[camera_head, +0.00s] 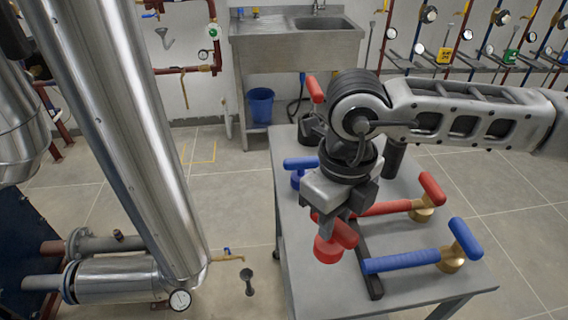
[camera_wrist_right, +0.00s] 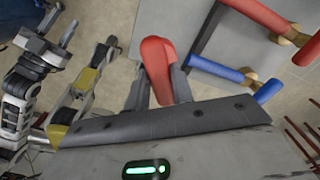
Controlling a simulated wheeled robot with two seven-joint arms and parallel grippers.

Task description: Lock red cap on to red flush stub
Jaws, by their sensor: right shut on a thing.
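My right gripper (camera_head: 340,212) comes in from the right over the table's near left part. It is shut on a red cap (camera_head: 330,247), which hangs below the fingers. The right wrist view shows the red cap (camera_wrist_right: 157,62) between the two dark fingers of the right gripper (camera_wrist_right: 161,82). The cap's lower end is free in the head view, and the fingers hide part of its upper side. I cannot make out a red flush stub for certain in either view. My left gripper does not show in the head view.

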